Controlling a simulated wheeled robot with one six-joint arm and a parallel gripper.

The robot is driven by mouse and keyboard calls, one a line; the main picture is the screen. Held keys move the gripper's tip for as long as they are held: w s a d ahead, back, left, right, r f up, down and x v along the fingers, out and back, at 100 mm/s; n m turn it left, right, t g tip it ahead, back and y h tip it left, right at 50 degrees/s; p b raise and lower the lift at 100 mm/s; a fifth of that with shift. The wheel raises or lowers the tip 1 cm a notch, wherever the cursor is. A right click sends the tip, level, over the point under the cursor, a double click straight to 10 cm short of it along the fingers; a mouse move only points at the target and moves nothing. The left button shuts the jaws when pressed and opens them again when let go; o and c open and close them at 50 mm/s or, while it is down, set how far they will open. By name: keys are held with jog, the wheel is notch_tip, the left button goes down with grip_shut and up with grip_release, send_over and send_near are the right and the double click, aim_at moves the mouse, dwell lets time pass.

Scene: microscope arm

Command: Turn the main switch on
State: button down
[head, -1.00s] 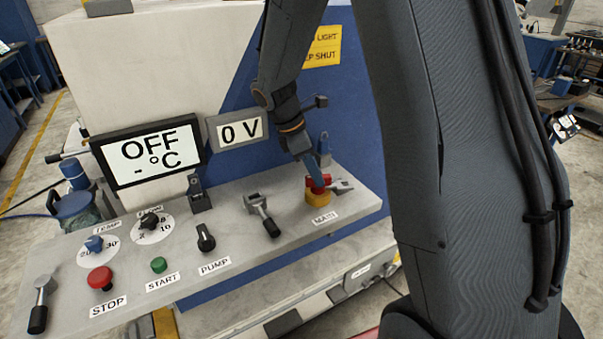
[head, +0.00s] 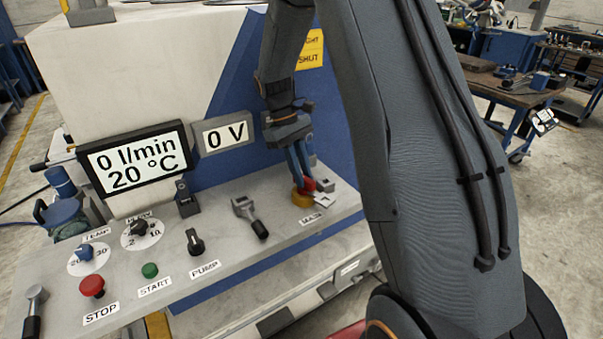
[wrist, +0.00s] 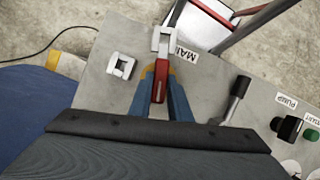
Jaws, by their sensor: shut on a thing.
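The display (head: 136,164) reads 0 l/min and 20 °C; the smaller display (head: 223,134) reads 0 V. The fingers partly hide the switch in the head view.
Left of the switch are a grey lever (head: 250,217), the pump knob (head: 195,243), a green start button (head: 150,270), a red stop button (head: 92,286) and two dials. A square grey bracket (wrist: 122,66) stands beside the switch. The machine's blue wall is close behind.

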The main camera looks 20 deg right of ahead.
jog(key=shift+d+m+g+y, duration=0.1)
jog(key=shift+m+g+y, duration=0.3)
jog(key=shift+m, duration=1.2)
jog(key=c, duration=1.6)
grip_release()
jog(key=shift+c, duration=0.2)
jog(key=b+v, duration=0.2)
jog(key=v, duration=0.6)
jog(key=shift+s+d, duration=0.1)
jog(key=shift+d, duration=0.05)
